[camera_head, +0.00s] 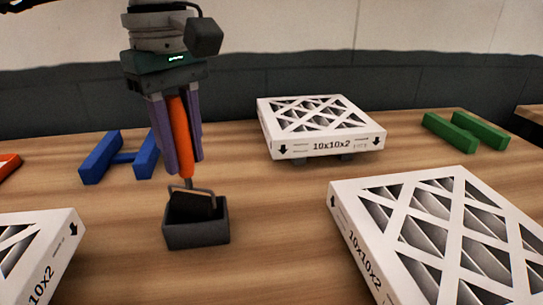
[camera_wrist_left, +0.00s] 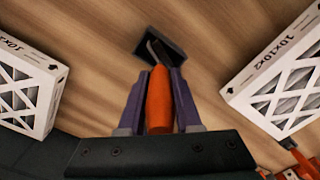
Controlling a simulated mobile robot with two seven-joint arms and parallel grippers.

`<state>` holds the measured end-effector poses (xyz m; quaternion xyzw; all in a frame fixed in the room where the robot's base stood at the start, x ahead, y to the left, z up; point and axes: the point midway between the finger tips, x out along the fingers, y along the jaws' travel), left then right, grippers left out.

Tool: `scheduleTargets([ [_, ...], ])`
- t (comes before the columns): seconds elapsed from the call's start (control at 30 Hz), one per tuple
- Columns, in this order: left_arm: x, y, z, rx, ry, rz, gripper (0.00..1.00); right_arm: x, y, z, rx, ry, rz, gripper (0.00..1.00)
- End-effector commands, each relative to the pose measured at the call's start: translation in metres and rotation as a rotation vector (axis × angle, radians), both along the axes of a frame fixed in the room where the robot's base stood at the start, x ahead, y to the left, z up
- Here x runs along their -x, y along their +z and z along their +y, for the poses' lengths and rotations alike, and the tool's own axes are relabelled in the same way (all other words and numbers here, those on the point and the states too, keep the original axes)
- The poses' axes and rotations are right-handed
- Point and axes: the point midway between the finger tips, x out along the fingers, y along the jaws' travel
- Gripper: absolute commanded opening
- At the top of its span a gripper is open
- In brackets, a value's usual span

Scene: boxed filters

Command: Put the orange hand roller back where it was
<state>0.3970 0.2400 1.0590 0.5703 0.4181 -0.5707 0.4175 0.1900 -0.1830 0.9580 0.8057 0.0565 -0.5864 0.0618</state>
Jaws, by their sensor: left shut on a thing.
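The orange hand roller (camera_head: 181,135) is upright, its orange handle between the purple fingers of my left gripper (camera_head: 182,168). Its dark roller head (camera_head: 192,204) is at the bottom, over or partly inside the small dark open box (camera_head: 197,239) on the table. I cannot tell whether the head touches the box floor. In the left wrist view, the orange handle (camera_wrist_left: 159,98) sits between the fingers of the gripper (camera_wrist_left: 159,112), and the head points into the dark box (camera_wrist_left: 172,48). My right gripper is not in view.
A boxed filter (camera_head: 320,143) stands raised on dark supports at the back. Other boxed filters lie at front right (camera_head: 349,240) and front left (camera_head: 62,250). A blue stand (camera_head: 101,158) is behind left, a green stand (camera_head: 463,132) at back right, and an orange piece (camera_head: 7,165) at the left edge.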

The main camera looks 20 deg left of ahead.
Motion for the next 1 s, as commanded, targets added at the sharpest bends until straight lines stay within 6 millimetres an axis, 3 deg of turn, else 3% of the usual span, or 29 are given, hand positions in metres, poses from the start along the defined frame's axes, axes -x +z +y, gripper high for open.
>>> scheduleTargets([
  [0.27,-0.002,-0.042,0.003,0.0,-0.005,-0.001,0.0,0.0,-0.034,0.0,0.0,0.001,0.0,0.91],
  [0.67,-0.002,-0.046,0.004,0.0,-0.007,-0.001,0.0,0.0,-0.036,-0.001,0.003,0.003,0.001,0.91],
  [0.7,-0.002,-0.045,0.004,0.0,-0.007,-0.001,0.35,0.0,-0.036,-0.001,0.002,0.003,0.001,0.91],
  [0.93,-0.002,-0.044,0.004,0.0,-0.007,-0.001,0.61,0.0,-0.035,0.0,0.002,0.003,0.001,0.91],
  [1.0,-0.002,-0.044,0.004,0.0,-0.007,0.0,0.63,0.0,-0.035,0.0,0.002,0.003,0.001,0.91],
])
